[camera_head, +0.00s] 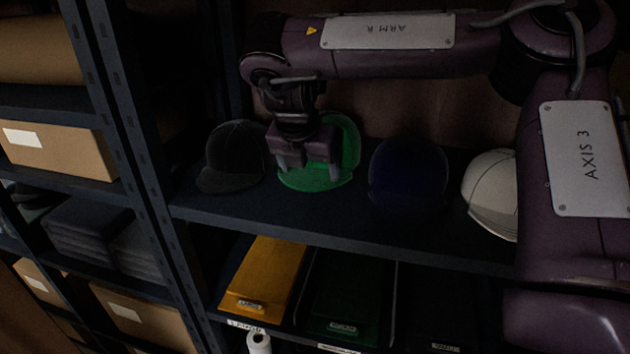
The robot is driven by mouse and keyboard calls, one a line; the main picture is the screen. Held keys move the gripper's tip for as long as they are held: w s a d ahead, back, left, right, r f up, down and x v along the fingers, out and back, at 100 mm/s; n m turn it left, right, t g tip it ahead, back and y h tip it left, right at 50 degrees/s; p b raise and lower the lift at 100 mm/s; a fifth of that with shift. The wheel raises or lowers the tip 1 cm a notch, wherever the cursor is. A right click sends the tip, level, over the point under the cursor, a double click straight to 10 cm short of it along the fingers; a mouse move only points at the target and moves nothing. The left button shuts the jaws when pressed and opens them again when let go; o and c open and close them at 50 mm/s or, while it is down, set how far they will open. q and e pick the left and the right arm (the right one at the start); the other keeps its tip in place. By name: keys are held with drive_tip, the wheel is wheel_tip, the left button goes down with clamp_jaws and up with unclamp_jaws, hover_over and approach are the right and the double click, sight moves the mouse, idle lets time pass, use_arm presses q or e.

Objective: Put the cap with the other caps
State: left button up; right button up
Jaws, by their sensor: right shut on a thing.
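My right gripper (308,165) is shut on the green cap (345,150), at the shelf between a black cap and a navy cap. The gripper covers the cap's front left part. I cannot tell whether the green cap touches the shelf board (290,212). The black cap (232,155) stands to its left, the navy cap (408,175) to its right, and a white cap (490,190) farther right, partly hidden by my right arm. My left gripper is not in view.
A dark rack post (135,120) stands left of the caps. Below the shelf are a yellow box (265,278), a dark green box (350,295) and a white roll (259,343). Cardboard boxes (58,150) and folded cloth (88,232) fill the left rack.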

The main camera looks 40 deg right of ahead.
wheel_tip(320, 180, down, 4)
drive_tip(key=shift+r+p, duration=0.15)
drive_tip(key=shift+p, duration=0.2)
drive_tip(key=shift+f, duration=0.25)
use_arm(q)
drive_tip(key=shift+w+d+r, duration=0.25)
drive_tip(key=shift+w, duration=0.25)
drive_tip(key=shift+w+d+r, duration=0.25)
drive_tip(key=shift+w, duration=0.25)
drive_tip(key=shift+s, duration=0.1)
use_arm(e)
drive_tip(key=o, duration=1)
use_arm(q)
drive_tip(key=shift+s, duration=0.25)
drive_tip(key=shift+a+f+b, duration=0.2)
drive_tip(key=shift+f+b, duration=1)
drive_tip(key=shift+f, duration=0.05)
use_arm(e)
drive_tip(key=v, duration=1.2)
